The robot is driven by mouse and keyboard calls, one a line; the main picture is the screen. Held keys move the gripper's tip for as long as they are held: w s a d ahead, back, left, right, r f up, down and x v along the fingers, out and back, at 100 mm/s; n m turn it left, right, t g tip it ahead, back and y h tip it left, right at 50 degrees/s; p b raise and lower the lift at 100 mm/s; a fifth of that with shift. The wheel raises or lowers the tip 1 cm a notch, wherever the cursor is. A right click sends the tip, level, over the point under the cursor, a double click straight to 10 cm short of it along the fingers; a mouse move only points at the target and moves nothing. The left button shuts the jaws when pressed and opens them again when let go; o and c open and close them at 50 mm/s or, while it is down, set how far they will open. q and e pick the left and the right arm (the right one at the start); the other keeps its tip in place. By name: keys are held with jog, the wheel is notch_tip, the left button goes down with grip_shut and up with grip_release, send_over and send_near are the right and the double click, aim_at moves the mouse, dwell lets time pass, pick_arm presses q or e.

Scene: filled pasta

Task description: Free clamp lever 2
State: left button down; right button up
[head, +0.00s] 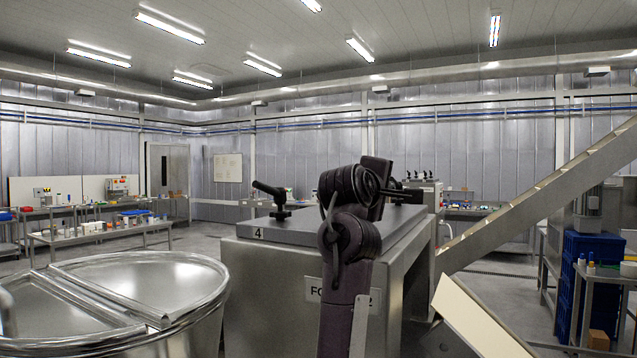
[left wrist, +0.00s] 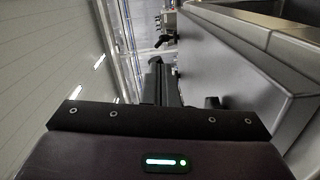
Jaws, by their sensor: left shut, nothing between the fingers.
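The grey machine lid (head: 310,227) bears a "4" label at its front left corner. A black clamp lever (head: 271,196) stands on its left part, its handle tilted up to the left. My arm rises in front of the machine and hides part of the lid. A black bar (head: 405,191) sticks out right of the arm; I cannot tell whether it is a lever or my fingers. In the left wrist view my left gripper (left wrist: 160,82) is shut and empty. A black lever (left wrist: 165,38) shows beyond its fingertips, apart from them. A dark knob (left wrist: 212,102) is beside the fingers. No lever's number 2 is readable.
A round steel vessel (head: 150,285) with a split lid stands left of the machine. A sloping metal conveyor (head: 545,195) rises at the right, with blue crates (head: 585,265) beyond. Benches with small items (head: 95,230) stand far left.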

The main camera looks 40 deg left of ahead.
pick_arm(q)
jog(key=shift+w+r, duration=0.1)
jog(key=shift+w, duration=0.15)
jog(key=shift+d+r+n+y+p, duration=0.15)
jog(key=shift+n+y+p, duration=0.45)
jog(key=shift+y, duration=0.3)
jog(key=shift+g, duration=0.3)
jog(key=shift+s+r+n+y, duration=0.1)
jog(key=shift+r+n+y, duration=0.1)
jog(key=shift+n+y, duration=0.1)
